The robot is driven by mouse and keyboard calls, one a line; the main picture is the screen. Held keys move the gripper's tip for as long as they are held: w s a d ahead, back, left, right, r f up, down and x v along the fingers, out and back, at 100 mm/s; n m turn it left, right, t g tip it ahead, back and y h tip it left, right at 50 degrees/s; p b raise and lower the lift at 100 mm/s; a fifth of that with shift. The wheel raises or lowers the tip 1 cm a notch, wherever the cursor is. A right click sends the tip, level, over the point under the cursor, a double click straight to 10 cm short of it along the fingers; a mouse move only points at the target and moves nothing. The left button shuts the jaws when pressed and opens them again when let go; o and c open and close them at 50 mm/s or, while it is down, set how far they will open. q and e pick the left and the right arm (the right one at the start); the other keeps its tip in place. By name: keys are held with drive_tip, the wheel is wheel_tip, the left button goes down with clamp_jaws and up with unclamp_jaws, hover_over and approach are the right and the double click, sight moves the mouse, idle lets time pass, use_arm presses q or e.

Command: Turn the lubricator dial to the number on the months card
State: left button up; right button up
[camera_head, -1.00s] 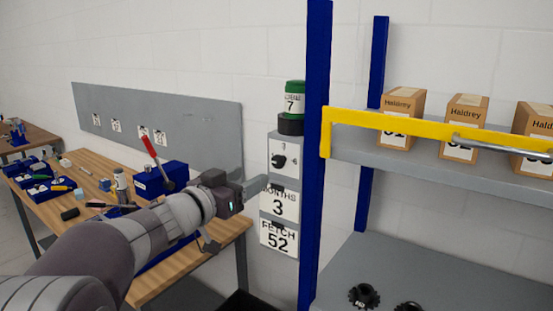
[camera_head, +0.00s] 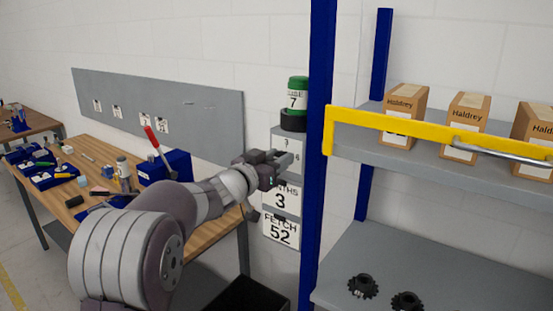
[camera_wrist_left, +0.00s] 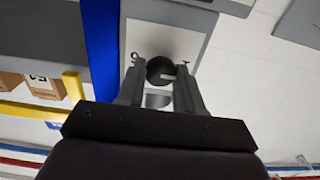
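The lubricator (camera_head: 294,108) is a green-topped canister with a label reading 7, above a grey panel. The dial panel (camera_head: 297,146) is partly hidden behind my left gripper (camera_head: 287,163) in the head view. In the left wrist view the dark round dial (camera_wrist_left: 157,66) with a light pointer lies between my left gripper's two fingertips (camera_wrist_left: 160,78). The fingers are apart, one on each side of the dial; I cannot tell whether they touch it. A digit shows beside the dial. The months card (camera_head: 281,202) reads 3, its heading partly covered. My right gripper is not in view.
A card (camera_head: 281,233) reading FETCH 52 hangs below. A blue post (camera_head: 318,150) and a shelf with a yellow bar (camera_head: 400,125) stand close on the right. A wooden bench (camera_head: 215,225) with tools is on the left.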

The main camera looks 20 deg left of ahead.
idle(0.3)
use_arm(q)
drive_tip(key=shift+d+f+m+b, duration=0.15)
drive_tip(key=shift+m+b, duration=2.2)
drive_tip(key=shift+m, duration=2.05)
drive_tip(key=shift+f+m+b, duration=0.1)
drive_tip(key=shift+m+b, duration=2.25)
drive_tip(key=shift+m, duration=2.05)
drive_tip(key=o, duration=1)
drive_tip(key=shift+s, duration=0.1)
drive_tip(key=shift+s, duration=0.1)
